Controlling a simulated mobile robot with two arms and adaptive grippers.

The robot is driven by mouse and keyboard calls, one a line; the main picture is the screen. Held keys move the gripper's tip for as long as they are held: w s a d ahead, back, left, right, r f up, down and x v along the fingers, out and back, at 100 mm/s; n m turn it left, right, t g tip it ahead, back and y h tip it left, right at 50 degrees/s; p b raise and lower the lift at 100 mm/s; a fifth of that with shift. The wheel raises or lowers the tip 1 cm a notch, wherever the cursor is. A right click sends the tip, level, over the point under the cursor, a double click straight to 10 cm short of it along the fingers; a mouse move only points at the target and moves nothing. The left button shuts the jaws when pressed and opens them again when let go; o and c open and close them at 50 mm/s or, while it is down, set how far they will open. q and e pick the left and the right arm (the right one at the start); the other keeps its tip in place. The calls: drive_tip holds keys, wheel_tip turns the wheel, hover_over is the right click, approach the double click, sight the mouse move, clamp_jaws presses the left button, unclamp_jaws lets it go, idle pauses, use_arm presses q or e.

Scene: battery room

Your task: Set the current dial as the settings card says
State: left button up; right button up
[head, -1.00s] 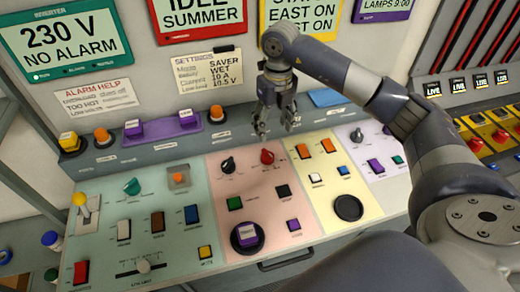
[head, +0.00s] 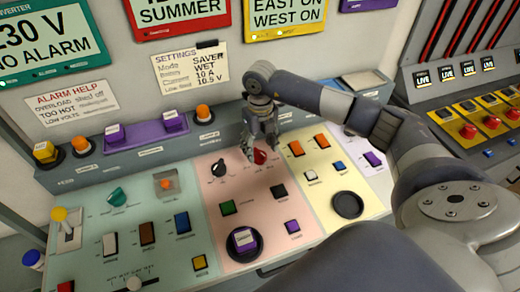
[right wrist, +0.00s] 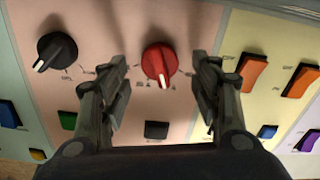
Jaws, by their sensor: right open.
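The settings card (head: 190,70) hangs on the wall and reads Mode SAVER, Battery WET, Current 10 A, Low Shd 10.5 V; the left-hand words are small. A red dial (head: 260,157) and a black dial (head: 219,168) sit on the pink panel. In the right wrist view the red dial (right wrist: 159,62) has its white pointer aimed down, and the black dial (right wrist: 57,51) points down-left. Their labels are too small to read. My right gripper (head: 255,150) is open over the red dial, one finger on each side, apart from it. My left gripper is not in view.
Orange rockers (head: 296,148) lie right of the red dial on the yellow panel. A black square button (head: 278,191) and a green one (head: 227,208) sit below the dials. A ledge with purple blocks (head: 175,122) runs behind the panel.

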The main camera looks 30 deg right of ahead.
sight(260, 152)
drive_tip(key=shift+f, duration=1.5)
drive_tip(key=shift+c, duration=0.6)
drive_tip(key=c, duration=1)
drive_tip(key=shift+o, duration=0.2)
